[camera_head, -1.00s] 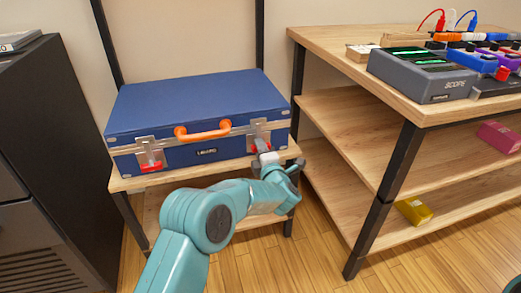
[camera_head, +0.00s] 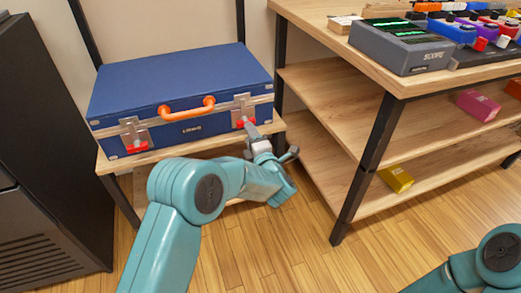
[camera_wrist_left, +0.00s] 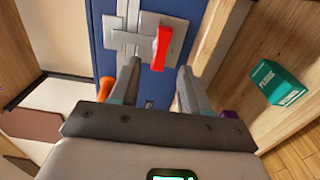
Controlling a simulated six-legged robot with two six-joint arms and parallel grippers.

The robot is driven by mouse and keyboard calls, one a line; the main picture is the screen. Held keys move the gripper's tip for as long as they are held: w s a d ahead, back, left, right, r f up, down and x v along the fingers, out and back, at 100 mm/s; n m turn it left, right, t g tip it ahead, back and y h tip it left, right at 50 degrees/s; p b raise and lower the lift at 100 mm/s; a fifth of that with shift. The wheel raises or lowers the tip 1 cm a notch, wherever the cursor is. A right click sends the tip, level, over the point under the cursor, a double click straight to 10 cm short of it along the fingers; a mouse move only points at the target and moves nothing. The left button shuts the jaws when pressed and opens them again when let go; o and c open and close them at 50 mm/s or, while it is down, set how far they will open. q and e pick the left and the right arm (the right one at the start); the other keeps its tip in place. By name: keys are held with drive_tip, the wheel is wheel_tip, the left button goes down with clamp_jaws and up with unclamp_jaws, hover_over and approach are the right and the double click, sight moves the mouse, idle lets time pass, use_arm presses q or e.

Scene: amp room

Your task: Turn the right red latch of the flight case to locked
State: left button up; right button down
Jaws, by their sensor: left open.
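The blue flight case (camera_head: 180,85) lies shut on a small wooden stand, its orange handle (camera_head: 186,109) on the front. The right red latch (camera_head: 243,123) sits on a metal plate at the right of the front. It also shows in the left wrist view (camera_wrist_left: 161,48), long and narrow, just beyond the fingertips. The left red latch (camera_head: 137,147) is at the other end. My left gripper (camera_head: 252,130) is open just in front of the right latch. In the left wrist view its fingers (camera_wrist_left: 157,68) flank the latch's line; contact cannot be told. My right gripper is out of view.
The wooden stand (camera_head: 185,154) has little bare surface before the case. A wooden shelf unit (camera_head: 330,100) with several pedals stands close on the right. A dark cabinet (camera_head: 45,170) is on the left. A teal box (camera_wrist_left: 281,84) shows in the wrist view.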

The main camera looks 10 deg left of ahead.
use_arm(q)
drive_tip(key=p+v, duration=0.2)
drive_tip(key=v, duration=0.8)
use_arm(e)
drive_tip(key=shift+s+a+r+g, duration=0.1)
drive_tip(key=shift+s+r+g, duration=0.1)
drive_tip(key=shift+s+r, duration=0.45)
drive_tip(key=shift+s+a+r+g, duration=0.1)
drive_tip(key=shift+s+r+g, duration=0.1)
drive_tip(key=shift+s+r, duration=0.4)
use_arm(q)
drive_tip(key=shift+s+d, duration=0.1)
drive_tip(key=shift+d, duration=0.05)
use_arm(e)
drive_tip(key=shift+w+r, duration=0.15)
